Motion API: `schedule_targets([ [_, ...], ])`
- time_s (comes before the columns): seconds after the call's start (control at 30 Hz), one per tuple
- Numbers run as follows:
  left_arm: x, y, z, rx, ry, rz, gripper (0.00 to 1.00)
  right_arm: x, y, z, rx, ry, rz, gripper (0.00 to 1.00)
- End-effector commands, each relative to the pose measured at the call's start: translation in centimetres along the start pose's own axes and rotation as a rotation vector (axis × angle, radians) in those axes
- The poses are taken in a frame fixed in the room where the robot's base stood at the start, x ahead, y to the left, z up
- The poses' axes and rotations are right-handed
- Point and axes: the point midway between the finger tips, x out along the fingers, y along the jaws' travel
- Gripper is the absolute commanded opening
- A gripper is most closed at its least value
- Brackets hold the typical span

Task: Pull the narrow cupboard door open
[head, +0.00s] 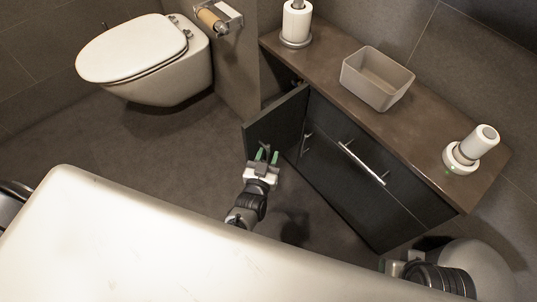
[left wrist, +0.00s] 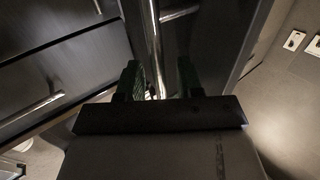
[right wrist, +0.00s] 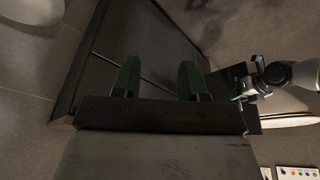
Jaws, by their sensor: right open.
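The narrow cupboard door (head: 262,128) is a dark panel at the left end of the vanity. It stands ajar, swung out from the cabinet front, with a dark gap behind it. My left gripper (head: 267,155) is in front of the door, with its green fingers apart. In the left wrist view a shiny upright bar handle (left wrist: 154,45) runs down towards the space between the fingers (left wrist: 162,80); whether they touch it I cannot tell. My right gripper (right wrist: 158,80) is open and empty, low by the right end of the vanity.
The vanity top (head: 420,115) carries a grey bin (head: 377,80), a paper roll holder (head: 296,25) and a white cylinder on a base (head: 470,149). A dark front with a long bar handle (head: 360,162) is beside the door. A toilet (head: 150,60) stands left; floor between is clear.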

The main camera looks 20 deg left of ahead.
Motion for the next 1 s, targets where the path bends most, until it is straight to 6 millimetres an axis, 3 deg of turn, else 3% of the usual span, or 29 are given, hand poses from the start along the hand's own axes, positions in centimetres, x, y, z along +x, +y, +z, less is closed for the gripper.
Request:
schedule_targets([
  [0.4,-7.6,0.0,-0.1,0.000,-0.002,0.001,0.36,-1.7,0.2,-0.6,-0.007,0.002,0.006,0.43],
  [0.5,-9.1,0.0,-0.1,0.000,-0.002,0.001,0.36,-0.8,0.2,-0.8,-0.004,0.001,0.004,0.43],
  [0.7,-10.4,0.1,-0.1,0.000,0.000,0.001,0.36,0.4,0.1,-0.7,-0.004,-0.007,0.002,0.43],
  [1.0,-10.4,0.1,0.0,0.000,0.001,0.001,0.36,0.5,0.1,-0.7,-0.004,-0.009,0.002,0.43],
])
